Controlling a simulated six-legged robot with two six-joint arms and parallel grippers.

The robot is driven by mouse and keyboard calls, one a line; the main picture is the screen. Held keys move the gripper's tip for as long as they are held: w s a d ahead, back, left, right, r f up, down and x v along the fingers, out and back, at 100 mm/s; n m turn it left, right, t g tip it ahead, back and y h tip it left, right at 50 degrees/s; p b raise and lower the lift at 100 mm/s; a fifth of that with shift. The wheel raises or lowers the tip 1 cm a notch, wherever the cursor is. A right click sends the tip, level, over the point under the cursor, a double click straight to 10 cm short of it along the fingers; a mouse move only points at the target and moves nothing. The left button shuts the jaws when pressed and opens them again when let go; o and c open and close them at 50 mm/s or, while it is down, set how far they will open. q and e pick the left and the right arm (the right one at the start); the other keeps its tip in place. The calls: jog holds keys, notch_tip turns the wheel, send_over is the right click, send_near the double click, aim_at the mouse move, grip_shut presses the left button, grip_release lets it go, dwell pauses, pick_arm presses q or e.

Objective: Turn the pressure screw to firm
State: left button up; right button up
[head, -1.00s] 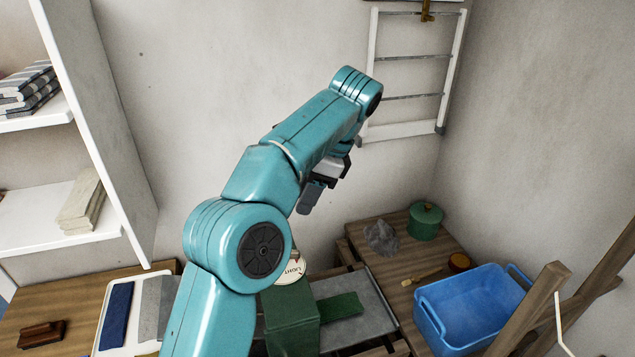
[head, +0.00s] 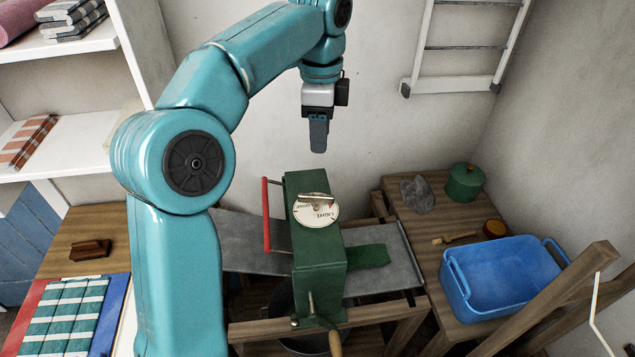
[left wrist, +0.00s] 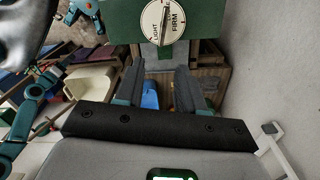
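The pressure screw is a round white dial (head: 316,210) with a bar handle, on top of a green wringer housing (head: 320,262). Its face bears LIGHT and FIRM. The dial also shows at the top of the left wrist view (left wrist: 165,20), its bar lying between those two words. My left gripper (head: 318,135) points down, well above the dial and apart from it. In the left wrist view its two fingers (left wrist: 159,88) stand apart with nothing between them. My right gripper does not show.
A red bar (head: 266,215) stands at the housing's left, a wooden-handled crank (head: 335,343) at its front. A green cloth (head: 368,256) lies on the grey board. A blue tub (head: 500,290) and green pot (head: 465,182) stand to the right. Shelves (head: 70,130) stand left.

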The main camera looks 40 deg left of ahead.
pick_arm(q)
jog(key=s+a, duration=0.1)
send_near(316, 195)
jog(key=f, duration=0.1)
jog(key=s+f, duration=0.1)
jog(key=f, duration=0.1)
jog(key=shift+f, duration=0.15)
jog(key=f, duration=0.1)
jog(key=w+f, duration=0.1)
jog(key=f, duration=0.2)
jog(key=shift+w+d+f, duration=0.25)
jog(key=shift+w, duration=0.05)
jog(key=shift+s+a+f, duration=0.1)
jog(key=shift+a+f, duration=0.05)
jog(key=shift+f, duration=0.2)
jog(key=shift+s+a, duration=0.1)
jog(key=shift+s, duration=0.45)
jog(key=shift+w+d+f, duration=0.1)
jog(key=shift+w+d, duration=0.15)
jog(key=shift+w, duration=0.1)
jog(key=shift+w+f, duration=0.1)
jog(key=shift+w, duration=0.1)
jog(key=c, duration=0.5)
jog(key=shift+a, duration=0.1)
grip_shut()
jog(key=shift+s, duration=0.15)
